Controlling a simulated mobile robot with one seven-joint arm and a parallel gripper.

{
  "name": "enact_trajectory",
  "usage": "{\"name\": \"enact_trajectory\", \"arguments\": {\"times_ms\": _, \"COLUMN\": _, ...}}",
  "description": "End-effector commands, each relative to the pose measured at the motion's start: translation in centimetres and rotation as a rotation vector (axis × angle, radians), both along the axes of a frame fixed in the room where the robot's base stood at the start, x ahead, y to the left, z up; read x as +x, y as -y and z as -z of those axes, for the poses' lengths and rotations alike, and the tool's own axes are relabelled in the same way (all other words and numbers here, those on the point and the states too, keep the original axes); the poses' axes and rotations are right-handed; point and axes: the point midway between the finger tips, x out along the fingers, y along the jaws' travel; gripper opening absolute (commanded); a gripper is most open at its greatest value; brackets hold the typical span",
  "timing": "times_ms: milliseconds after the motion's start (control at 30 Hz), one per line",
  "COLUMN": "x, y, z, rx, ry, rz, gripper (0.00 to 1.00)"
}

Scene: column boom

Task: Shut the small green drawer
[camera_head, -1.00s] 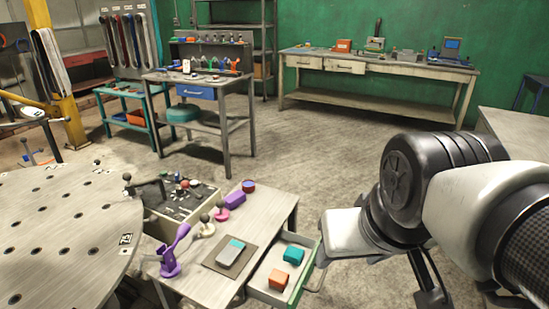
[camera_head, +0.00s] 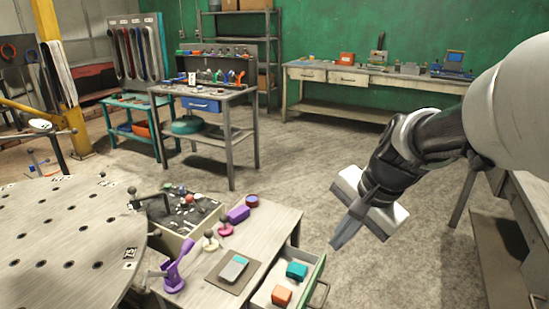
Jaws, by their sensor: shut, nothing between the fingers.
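The small green drawer (camera_head: 312,281) stands open on the right side of the low wooden table (camera_head: 274,219). Its front faces right and carries a metal handle (camera_head: 322,295). An orange block (camera_head: 281,295) and a teal block (camera_head: 297,270) lie inside it. My gripper (camera_head: 337,244) is shut and empty. It is in the air to the upper right of the drawer front, pointing down and left, and appears apart from the handle. The drawer's near end is cut off by the frame's bottom edge.
A round perforated metal table (camera_head: 70,235) stands left. A workbench (camera_head: 520,200) stands right. Open concrete floor (camera_head: 300,180) lies behind.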

Motion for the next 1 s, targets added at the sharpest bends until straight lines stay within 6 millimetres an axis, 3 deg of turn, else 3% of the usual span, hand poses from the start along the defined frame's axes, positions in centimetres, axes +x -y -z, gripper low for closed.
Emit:
{"name": "enact_trajectory", "arguments": {"times_ms": 100, "x": 4.0, "y": 2.4, "z": 3.7, "rx": 0.130, "ry": -0.122, "rz": 0.293, "gripper": 0.00}}
{"name": "enact_trajectory", "arguments": {"times_ms": 200, "x": 6.8, "y": 4.7, "z": 7.3, "rx": 0.222, "ry": -0.212, "rz": 0.539, "gripper": 0.00}}
{"name": "enact_trajectory", "arguments": {"times_ms": 400, "x": 9.8, "y": 8.6, "z": 14.3, "rx": 0.338, "ry": -0.347, "rz": 0.924, "gripper": 0.00}}
{"name": "enact_trajectory", "arguments": {"times_ms": 500, "x": 10.3, "y": 9.8, "z": 16.4, "rx": 0.364, "ry": -0.380, "rz": 1.030, "gripper": 0.00}}
{"name": "enact_trajectory", "arguments": {"times_ms": 767, "x": 10.7, "y": 9.8, "z": 19.0, "rx": 0.378, "ry": -0.399, "rz": 1.085, "gripper": 0.00}}
{"name": "enact_trajectory", "arguments": {"times_ms": 1000, "x": 11.6, "y": 8.2, "z": 23.7, "rx": 0.377, "ry": -0.400, "rz": 1.082, "gripper": 0.00}}
